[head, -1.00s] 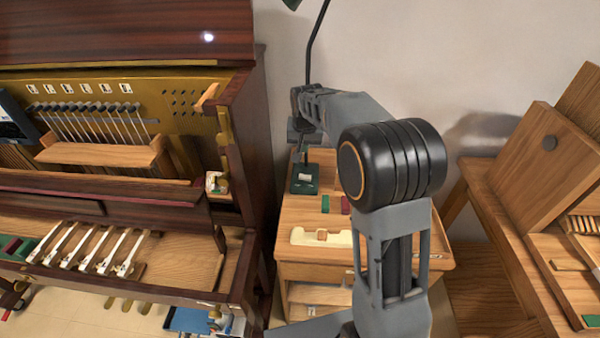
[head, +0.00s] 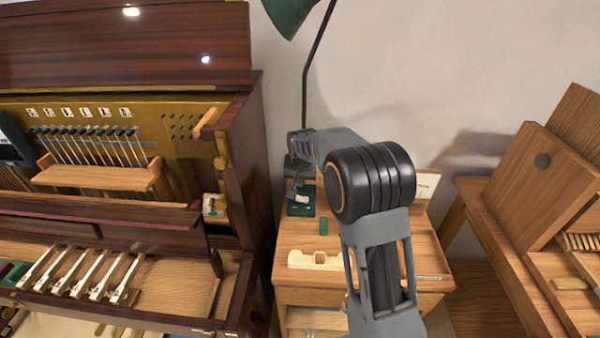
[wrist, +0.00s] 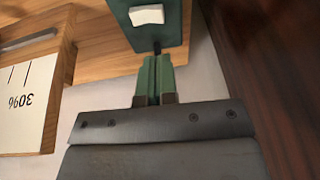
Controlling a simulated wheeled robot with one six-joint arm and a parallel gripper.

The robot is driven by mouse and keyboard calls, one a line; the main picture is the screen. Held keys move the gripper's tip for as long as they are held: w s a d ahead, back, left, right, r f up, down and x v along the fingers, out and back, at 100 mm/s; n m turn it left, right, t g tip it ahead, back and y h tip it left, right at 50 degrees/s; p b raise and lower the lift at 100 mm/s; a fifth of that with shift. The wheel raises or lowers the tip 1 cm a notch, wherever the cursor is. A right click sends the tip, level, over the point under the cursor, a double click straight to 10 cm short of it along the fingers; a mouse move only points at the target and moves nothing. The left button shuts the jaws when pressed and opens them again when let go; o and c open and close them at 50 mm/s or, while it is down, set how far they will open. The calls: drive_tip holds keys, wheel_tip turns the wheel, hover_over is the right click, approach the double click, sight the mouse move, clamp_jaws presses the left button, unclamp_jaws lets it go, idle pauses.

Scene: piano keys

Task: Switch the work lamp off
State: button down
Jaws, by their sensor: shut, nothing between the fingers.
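The work lamp has a green shade (head: 289,14) at the top of the head view, cut by the frame edge, and a thin dark stem (head: 318,70). Its green base (head: 301,210) stands on a wooden bench beside the piano. A white rocker switch (wrist: 147,14) is on the base in the wrist view; it also shows in the head view (head: 302,198). My gripper (wrist: 156,52) is shut and empty, its tips close to the base's edge, just short of the switch. I cannot tell whether they touch, or whether the lamp is lit.
The upright piano (head: 240,150) stands close on the left. The wooden bench (head: 330,245) carries a cream block (head: 318,260) and a small green block (head: 323,226). Wooden furniture (head: 500,200) stands on the right.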

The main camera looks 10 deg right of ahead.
sight(300, 197)
drive_tip(key=x, duration=0.5)
drive_tip(key=shift+s+a+f, duration=0.2)
drive_tip(key=shift+s, duration=0.05)
drive_tip(key=shift+a+f+p, duration=0.15)
drive_tip(key=shift+f+p, duration=0.15)
drive_tip(key=shift+f, duration=0.6)
drive_tip(key=shift+w+a+f+b, duration=0.1)
drive_tip(key=shift+a+f+b, duration=0.1)
drive_tip(key=shift+f+b, duration=0.4)
drive_tip(key=shift+r, duration=0.25)
drive_tip(key=shift+d, duration=0.1)
drive_tip(key=shift+d+r, duration=0.3)
drive_tip(key=shift+d, duration=0.3)
